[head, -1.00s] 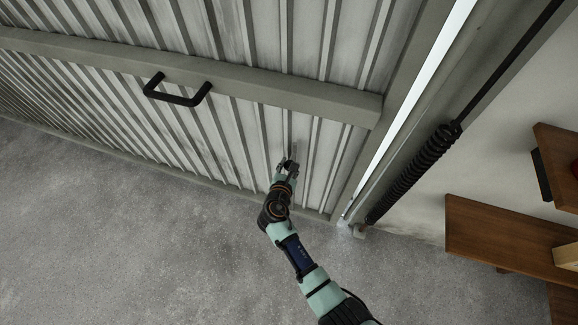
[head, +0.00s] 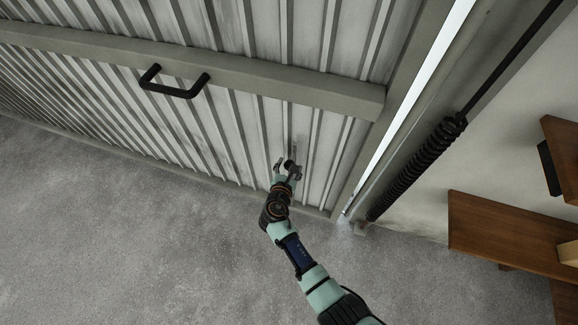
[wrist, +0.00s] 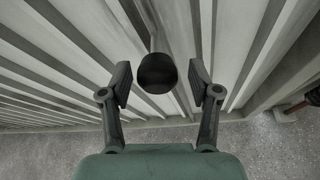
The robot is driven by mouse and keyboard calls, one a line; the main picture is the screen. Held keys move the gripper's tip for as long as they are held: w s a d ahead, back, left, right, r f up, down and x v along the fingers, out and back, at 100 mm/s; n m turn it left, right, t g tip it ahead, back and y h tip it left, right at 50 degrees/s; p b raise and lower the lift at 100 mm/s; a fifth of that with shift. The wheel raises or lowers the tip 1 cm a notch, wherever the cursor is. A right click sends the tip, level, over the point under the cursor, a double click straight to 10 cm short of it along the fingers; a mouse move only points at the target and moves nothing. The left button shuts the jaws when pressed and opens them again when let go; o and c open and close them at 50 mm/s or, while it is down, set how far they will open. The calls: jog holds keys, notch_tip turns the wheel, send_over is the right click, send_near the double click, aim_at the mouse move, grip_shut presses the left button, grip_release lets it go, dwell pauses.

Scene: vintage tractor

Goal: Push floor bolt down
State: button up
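The floor bolt's dark round knob (wrist: 157,73) shows in the wrist view, with a thin grey rod running up from it along the ribbed door. In the head view, the bolt's rod (head: 294,145) stands on the lower door panel, just above my gripper (head: 287,168). My gripper also shows in the wrist view (wrist: 160,88). Its two fingers are spread apart, one to each side of the knob in the picture, with visible gaps. I cannot tell the depth between fingertips and knob. The bolt's lower end is hidden.
The ribbed door has a thick crossbar (head: 250,82) above my gripper and a black handle (head: 174,82) to the left. A black coil spring (head: 420,165) and a wooden shelf (head: 500,232) are at the right. The concrete floor (head: 130,240) is clear.

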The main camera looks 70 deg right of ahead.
jog(key=shift+r, duration=0.1)
jog(key=v, duration=1.2)
